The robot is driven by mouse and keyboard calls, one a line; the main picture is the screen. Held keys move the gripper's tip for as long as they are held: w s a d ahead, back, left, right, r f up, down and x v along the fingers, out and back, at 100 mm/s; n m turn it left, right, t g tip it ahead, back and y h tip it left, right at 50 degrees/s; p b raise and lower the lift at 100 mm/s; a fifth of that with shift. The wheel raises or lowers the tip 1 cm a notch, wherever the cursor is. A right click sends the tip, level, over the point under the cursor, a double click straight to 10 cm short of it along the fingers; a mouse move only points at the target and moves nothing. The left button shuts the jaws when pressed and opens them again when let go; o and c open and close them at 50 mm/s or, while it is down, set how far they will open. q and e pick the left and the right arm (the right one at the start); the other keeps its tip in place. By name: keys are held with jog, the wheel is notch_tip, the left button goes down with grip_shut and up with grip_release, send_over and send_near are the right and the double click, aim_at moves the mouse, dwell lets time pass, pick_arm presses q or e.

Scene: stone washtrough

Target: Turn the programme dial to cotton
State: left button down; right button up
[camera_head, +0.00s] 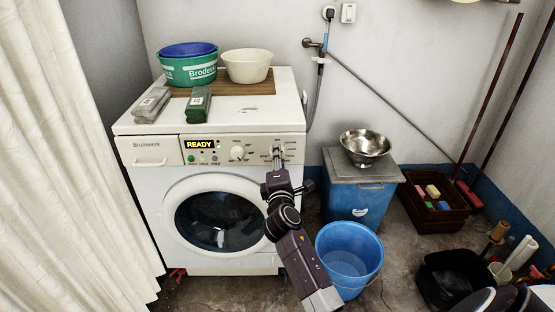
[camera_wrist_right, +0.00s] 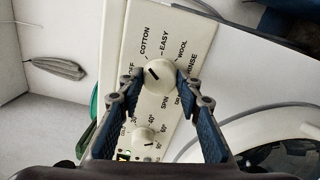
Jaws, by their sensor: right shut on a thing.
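The programme dial (camera_wrist_right: 158,75) is a round cream knob on the washing machine's panel, with labels including OFF, COTTON, EASY, WOOL, RINSE and SPIN around it. Its dark mark slants toward the upper left in the right wrist view, roughly between OFF and COTTON; the exact setting is hard to tell. My right gripper (camera_wrist_right: 157,88) is shut on the dial, one blue-padded finger on each side. In the head view the right gripper (camera_head: 277,157) is at the panel's right end and largely hides the dial. The display (camera_head: 199,144) reads READY. My left gripper is not in view.
A smaller temperature dial (camera_head: 237,153) sits left of the gripper. The round door (camera_head: 219,218) is below the panel. Basins, including a cream one (camera_head: 247,66), stand on top. A blue bucket (camera_head: 349,256) and a lidded blue bin (camera_head: 357,204) stand to the right.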

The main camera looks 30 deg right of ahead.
jog(key=o, duration=1.2)
jog(key=shift+c, duration=0.2)
jog(key=v, duration=1.2)
jog(key=shift+w+a, duration=0.1)
